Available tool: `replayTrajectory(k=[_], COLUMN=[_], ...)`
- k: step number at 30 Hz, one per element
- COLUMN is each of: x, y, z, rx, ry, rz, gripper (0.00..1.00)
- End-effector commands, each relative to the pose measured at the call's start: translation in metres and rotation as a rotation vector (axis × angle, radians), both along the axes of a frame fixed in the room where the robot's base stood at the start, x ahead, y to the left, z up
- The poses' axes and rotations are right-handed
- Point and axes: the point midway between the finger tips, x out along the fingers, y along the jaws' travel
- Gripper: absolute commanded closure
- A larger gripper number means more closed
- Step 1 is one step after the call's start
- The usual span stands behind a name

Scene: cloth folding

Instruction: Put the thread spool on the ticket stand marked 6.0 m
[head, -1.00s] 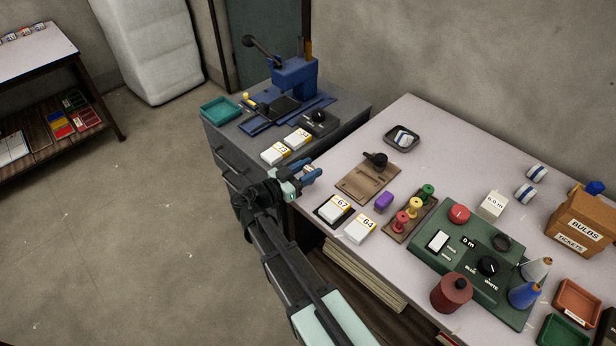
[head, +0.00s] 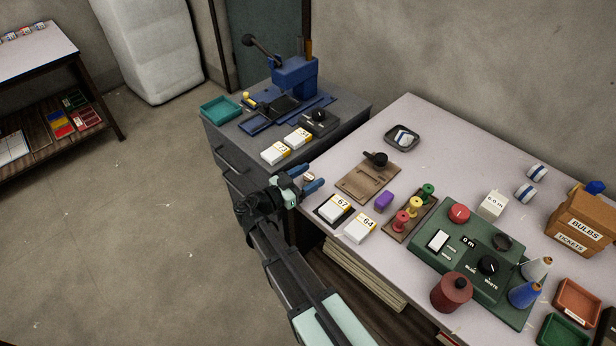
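The small white block marked 6.0 m (head: 491,205) stands on the pale table behind the green control box. Two white spools with blue bands lie beyond it, an upper one (head: 537,173) and a lower one (head: 525,194). Another white and blue piece (head: 403,138) lies in a dark dish. Red (head: 402,221), yellow (head: 415,206) and green (head: 427,191) spools stand on a wooden rack. My gripper (head: 308,178) is at the table's left edge, far left of the 6.0 m block. Its blue fingers look apart, with a small pale thing between or behind them; I cannot tell whether it is held.
White cards (head: 335,208) and a wooden board with a black knob (head: 367,181) lie close to my gripper. The green control box (head: 470,250), thread cones (head: 525,293) and a bulbs and tickets box (head: 583,222) crowd the right. A blue press (head: 293,78) stands on the grey cabinet.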

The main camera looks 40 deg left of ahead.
Motion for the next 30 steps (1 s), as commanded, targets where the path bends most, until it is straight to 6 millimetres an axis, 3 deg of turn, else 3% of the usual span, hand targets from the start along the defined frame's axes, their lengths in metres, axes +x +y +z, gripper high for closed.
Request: replayTrajectory(k=[8,13,30], x=[0.000,-0.013,-0.112], y=[0.000,0.002,0.019], z=[0.000,0.000,0.002], rx=[0.000,0.000,-0.001], ry=[0.000,0.000,0.000], rz=[0.000,0.001,0.002], gripper=[0.33,0.33,0.33])
